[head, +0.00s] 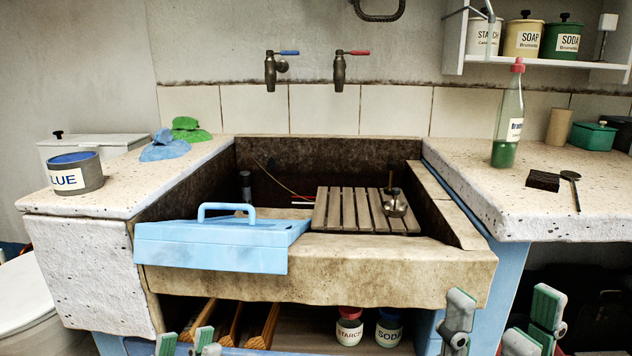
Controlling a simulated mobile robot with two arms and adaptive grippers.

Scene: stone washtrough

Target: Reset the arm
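My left gripper (185,342) shows only by its green-padded fingertips at the bottom edge, left of centre. The tips stand apart with nothing seen between them. My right gripper (500,318) is at the bottom right, in front of the trough's right end. Its green-padded fingers are spread wide and nothing shows between them. Both grippers look apart from the objects around them. The rest of both arms is out of view.
The stone trough (400,265) fills the middle, with a light blue toolbox (212,246) on its left front rim and a wooden slatted rack (347,209) inside. A bottle (509,118) stands on the right counter. Jars (349,327) sit on the shelf below.

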